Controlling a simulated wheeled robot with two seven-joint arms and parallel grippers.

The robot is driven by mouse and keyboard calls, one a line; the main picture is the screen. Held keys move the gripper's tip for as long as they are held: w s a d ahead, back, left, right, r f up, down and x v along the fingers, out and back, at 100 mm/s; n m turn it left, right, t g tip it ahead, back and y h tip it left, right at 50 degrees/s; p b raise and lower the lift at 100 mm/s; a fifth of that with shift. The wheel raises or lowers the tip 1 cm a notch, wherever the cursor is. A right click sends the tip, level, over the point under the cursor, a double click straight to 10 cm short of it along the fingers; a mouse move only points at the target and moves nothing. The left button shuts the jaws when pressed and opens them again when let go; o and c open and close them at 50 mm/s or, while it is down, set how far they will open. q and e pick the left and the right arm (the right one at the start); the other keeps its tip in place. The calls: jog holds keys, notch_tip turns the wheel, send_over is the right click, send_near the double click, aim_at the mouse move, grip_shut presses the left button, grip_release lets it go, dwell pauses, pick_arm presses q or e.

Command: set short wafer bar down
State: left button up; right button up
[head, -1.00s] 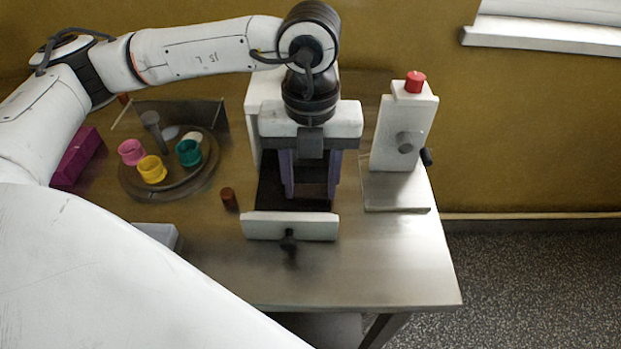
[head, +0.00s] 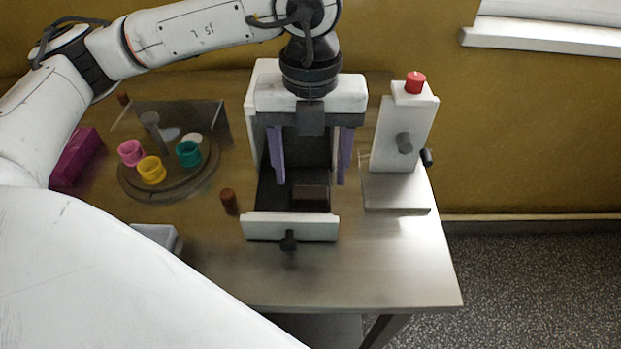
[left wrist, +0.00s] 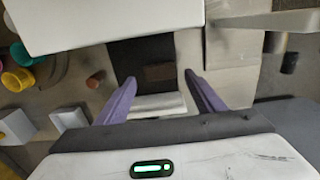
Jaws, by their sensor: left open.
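The short wafer bar (head: 310,196) is a dark brown block lying on the dark mesh (head: 272,196) of the white enrober, just behind its white front panel (head: 288,227). In the left wrist view the bar (left wrist: 159,72) shows as a brown patch on the dark mesh (left wrist: 127,55). My left gripper (head: 312,182) is open, with its purple fingers spread wide to either side. It is above and behind the bar, and the fingers look clear of it. My right gripper is not in view.
A white stand (head: 402,135) with a red button (head: 415,82) is to the right. A round turntable (head: 170,190) with pink, yellow and green cups is to the left. A small brown cylinder (head: 229,201) stands left of the front panel. The table's front right is clear.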

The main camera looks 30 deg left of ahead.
aim_at(311, 192)
pick_arm(q)
notch_tip(311, 192, up, 8)
dwell(0.5)
